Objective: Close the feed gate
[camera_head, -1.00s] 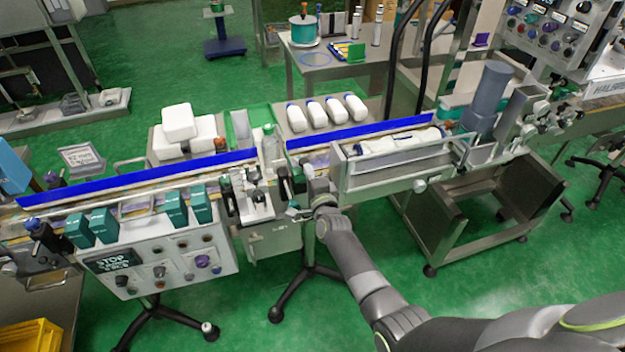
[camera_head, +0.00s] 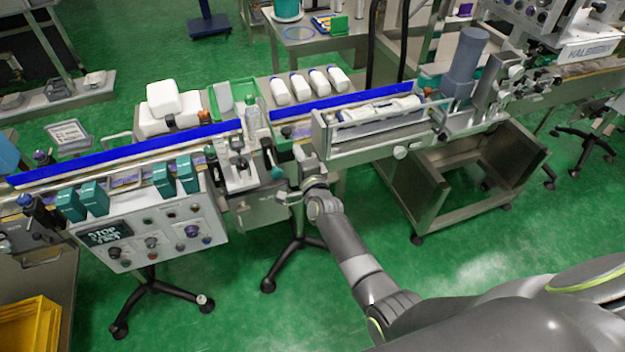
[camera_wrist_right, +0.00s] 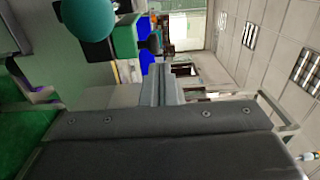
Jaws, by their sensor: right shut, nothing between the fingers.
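My right gripper (camera_head: 284,188) is at the front edge of the conveyor, beside a small teal knob (camera_head: 277,172). Its fingers are small and partly hidden there. In the right wrist view the gripper (camera_wrist_right: 160,72) is shut and empty, and a round teal knob (camera_wrist_right: 88,16) is apart from the fingertips, up and left of them. A metal gate-like unit with a dark handle (camera_head: 238,158) stands on the conveyor left of the gripper. I cannot tell which part is the feed gate or how far it is open. My left gripper is out of view.
Blue guide rails (camera_head: 120,160) run along the conveyor. A control panel (camera_head: 165,235) with knobs hangs at front left. A metal trough (camera_head: 370,140) is to the right.

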